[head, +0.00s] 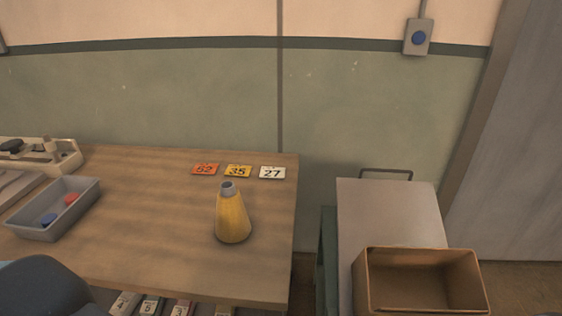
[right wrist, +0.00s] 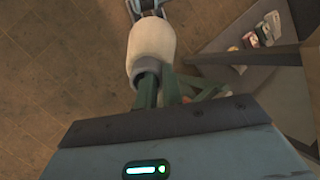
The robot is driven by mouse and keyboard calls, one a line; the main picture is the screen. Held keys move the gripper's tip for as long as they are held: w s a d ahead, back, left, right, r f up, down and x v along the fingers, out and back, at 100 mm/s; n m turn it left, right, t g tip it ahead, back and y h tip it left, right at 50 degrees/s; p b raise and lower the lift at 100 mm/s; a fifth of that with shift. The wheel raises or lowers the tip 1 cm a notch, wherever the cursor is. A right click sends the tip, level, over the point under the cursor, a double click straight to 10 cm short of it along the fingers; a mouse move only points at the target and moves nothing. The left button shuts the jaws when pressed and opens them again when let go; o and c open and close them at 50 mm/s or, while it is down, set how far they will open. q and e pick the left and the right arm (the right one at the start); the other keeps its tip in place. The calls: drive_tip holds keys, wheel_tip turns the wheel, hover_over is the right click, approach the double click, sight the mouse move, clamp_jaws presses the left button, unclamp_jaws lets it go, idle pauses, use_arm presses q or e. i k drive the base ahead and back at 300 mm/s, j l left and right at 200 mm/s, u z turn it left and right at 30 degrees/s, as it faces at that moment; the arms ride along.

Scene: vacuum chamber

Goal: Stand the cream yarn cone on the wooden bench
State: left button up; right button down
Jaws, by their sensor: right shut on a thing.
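The cream yarn cone (right wrist: 152,46) shows in the right wrist view, with a grey tip towards my right gripper (right wrist: 158,84). The gripper's green fingers are shut on it at that tip end, and tiled floor shows behind. The exact contact is partly hidden. The head view shows neither the cream cone nor either gripper. The wooden bench (head: 140,222) fills the left of the head view. A yellow yarn cone (head: 233,217) with a grey tip stands upright near its right end.
Number tags 52 (head: 205,169), 35 (head: 238,171) and 27 (head: 272,173) lie behind the yellow cone. A grey tray (head: 48,228) holds red and blue pieces. An open brown box (head: 420,254) sits on a grey cart (head: 388,210). The bench middle is clear.

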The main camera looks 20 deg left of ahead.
sight(178, 227)
drive_tip(key=k+j+u, duration=0.1)
drive_tip(key=j, duration=0.7)
drive_tip(key=k+j+u, duration=0.15)
drive_tip(key=j, duration=0.6)
drive_tip(key=k+j+u, duration=0.1)
drive_tip(key=j, duration=0.75)
drive_tip(key=k+j+u, duration=0.1)
drive_tip(key=j, duration=0.7)
drive_tip(key=k, duration=0.1)
